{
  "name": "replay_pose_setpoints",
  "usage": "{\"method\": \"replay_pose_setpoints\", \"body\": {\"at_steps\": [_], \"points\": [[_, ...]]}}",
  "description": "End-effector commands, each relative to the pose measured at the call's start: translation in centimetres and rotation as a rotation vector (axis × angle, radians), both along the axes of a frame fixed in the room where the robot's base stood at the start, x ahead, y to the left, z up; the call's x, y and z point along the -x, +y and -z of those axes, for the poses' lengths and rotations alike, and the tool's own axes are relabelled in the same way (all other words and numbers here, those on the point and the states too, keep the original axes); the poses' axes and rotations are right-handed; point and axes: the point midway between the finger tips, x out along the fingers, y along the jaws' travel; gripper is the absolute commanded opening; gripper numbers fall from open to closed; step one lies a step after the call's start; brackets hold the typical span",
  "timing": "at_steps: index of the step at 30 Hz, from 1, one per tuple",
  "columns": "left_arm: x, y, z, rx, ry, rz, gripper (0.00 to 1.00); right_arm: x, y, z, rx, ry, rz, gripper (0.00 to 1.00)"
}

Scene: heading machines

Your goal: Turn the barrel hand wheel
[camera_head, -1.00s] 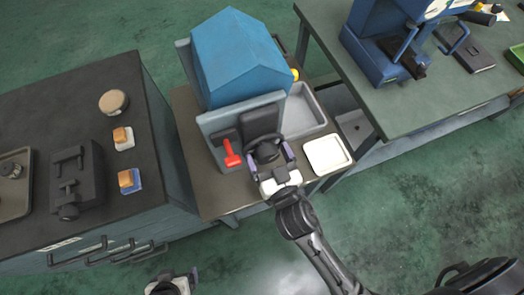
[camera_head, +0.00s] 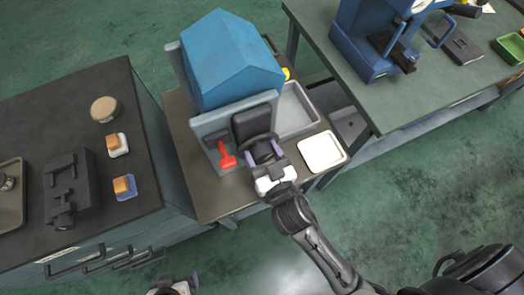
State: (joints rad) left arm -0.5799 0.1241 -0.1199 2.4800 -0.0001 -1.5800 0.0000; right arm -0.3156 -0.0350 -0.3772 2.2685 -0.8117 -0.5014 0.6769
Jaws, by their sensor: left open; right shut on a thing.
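The barrel hand wheel is a dark ring (camera_head: 258,138) on the front of the blue machine (camera_head: 230,62), below a black block. My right gripper (camera_head: 264,152), with purple-edged fingers, is shut on the wheel's near side and hides part of it. A red lever (camera_head: 227,158) sits just left of the wheel on the same grey front plate (camera_head: 208,124). My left gripper (camera_head: 178,283) shows only partly at the bottom edge, open and away from the machine.
A white tray (camera_head: 321,151) lies right of the wheel, and a grey bin (camera_head: 297,108) stands behind it. A dark cabinet (camera_head: 80,110) at left carries a vise (camera_head: 70,190) and small blocks. A bench (camera_head: 440,85) with a blue press stands at right.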

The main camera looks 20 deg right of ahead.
Motion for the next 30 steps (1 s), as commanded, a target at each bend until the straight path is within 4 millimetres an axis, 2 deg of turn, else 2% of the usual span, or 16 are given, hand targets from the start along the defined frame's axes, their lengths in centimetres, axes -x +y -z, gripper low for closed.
{"method": "replay_pose_setpoints", "body": {"at_steps": [11, 21, 30], "points": [[0.0, 0.1, -1.4, -0.003, 0.000, 0.002, 0.88, 0.0, 0.0, -0.3, 0.102, 0.004, 0.001, 0.39], [0.0, -0.3, -4.1, 0.008, 0.000, -0.006, 0.88, 0.0, 0.0, -0.4, 0.397, 0.012, 0.001, 0.39], [0.0, -0.3, -5.7, 0.011, 0.000, -0.006, 0.88, 0.0, 0.1, -0.3, 0.645, 0.016, 0.001, 0.39]]}}
